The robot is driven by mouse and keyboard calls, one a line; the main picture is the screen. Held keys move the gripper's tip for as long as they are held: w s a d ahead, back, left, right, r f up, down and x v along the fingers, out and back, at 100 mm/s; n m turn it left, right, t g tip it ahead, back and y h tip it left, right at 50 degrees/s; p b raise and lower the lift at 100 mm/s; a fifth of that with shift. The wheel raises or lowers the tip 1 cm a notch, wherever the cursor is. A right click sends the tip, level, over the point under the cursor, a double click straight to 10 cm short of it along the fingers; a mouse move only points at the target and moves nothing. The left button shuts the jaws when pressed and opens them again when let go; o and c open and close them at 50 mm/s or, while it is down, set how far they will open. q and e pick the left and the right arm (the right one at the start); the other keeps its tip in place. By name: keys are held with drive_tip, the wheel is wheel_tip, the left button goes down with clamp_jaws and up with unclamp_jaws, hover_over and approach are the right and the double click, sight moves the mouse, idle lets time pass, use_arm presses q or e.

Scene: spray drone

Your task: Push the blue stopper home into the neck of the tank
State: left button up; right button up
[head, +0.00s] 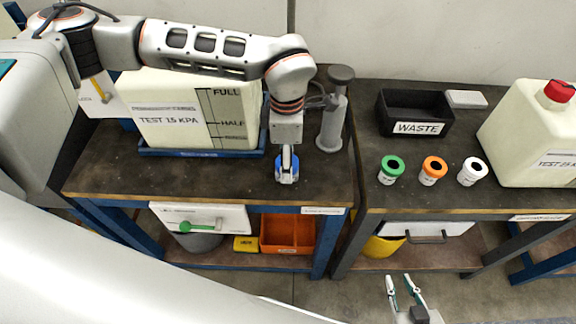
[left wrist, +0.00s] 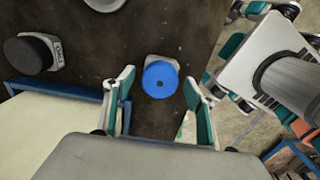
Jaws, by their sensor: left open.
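The blue stopper (head: 294,172) is near the front of the left bench, partly covered by my left gripper (head: 287,168) in the head view. In the left wrist view the stopper (left wrist: 160,80) is a round blue disc with a dark centre, on a small pale base. The open fingers of my left gripper (left wrist: 158,108) are on either side of its line, apart from it. The cream tank (head: 172,122) marked TEST 15 KPA stands in a blue tray to the left; my arm hides its top and neck. My right gripper (head: 405,290) is open and empty, low in front of the benches.
A grey pump-like cylinder (head: 334,115) stands right of the left gripper. The right bench holds a black WASTE bin (head: 414,112), green (head: 392,168), orange (head: 433,170) and white (head: 472,171) ringed pieces, and a red-capped tank (head: 530,135). A gap separates the benches.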

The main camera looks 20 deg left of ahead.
drive_tip(key=shift+w+r, duration=0.1)
drive_tip(key=shift+r, duration=0.25)
idle(0.5)
use_arm(q)
drive_tip(key=c, duration=1.5)
drive_tip(key=shift+r, duration=0.15)
